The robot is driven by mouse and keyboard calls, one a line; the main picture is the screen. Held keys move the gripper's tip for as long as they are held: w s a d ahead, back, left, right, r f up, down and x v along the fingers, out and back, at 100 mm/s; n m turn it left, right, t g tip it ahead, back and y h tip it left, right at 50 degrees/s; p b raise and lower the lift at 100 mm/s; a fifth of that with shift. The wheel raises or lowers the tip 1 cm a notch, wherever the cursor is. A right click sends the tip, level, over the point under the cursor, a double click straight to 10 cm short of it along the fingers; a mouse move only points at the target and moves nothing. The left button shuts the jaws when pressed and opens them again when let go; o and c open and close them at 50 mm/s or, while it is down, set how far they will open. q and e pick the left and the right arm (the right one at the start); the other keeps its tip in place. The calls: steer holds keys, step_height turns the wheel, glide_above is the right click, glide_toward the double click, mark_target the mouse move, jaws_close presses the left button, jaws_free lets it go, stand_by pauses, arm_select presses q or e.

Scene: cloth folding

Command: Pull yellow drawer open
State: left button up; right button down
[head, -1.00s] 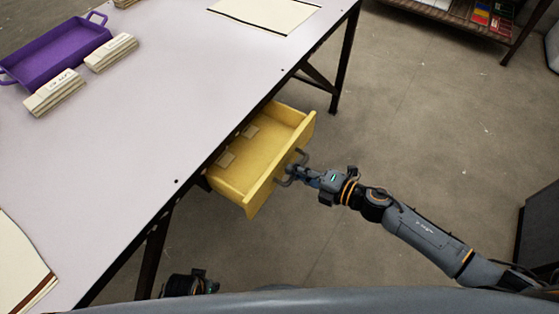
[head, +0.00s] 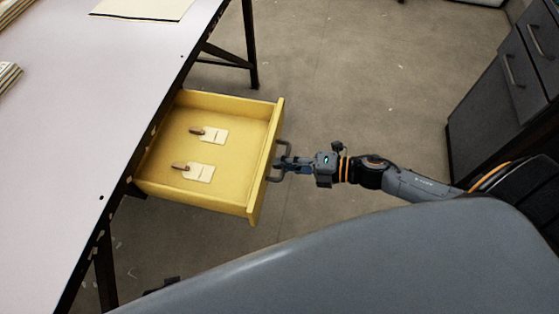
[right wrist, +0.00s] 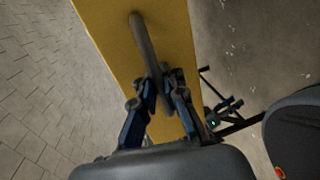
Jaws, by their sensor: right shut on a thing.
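The yellow drawer (head: 160,165) is pulled well out from under the table in the head view. Two small tags with wooden clips (head: 200,172) lie inside it. Its dark handle (head: 277,162) is on the front panel, which also shows in the right wrist view (right wrist: 110,30). My right gripper (head: 283,165) is shut on the handle; in the right wrist view its two fingers (right wrist: 160,95) close around the bar (right wrist: 142,40). A small dark part of my left arm's end (head: 163,287) peeks out at the bottom of the head view; its fingers cannot be made out.
The white tabletop (head: 80,120) lies left of the drawer, with a cream folder (head: 140,8) at its far end. A dark cabinet (head: 505,85) stands at the right. The concrete floor (head: 360,80) between them is clear.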

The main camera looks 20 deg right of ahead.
steer(key=shift+w, duration=0.1)
steer(key=c, duration=1.4)
jaws_free()
steer(key=v, duration=1.2)
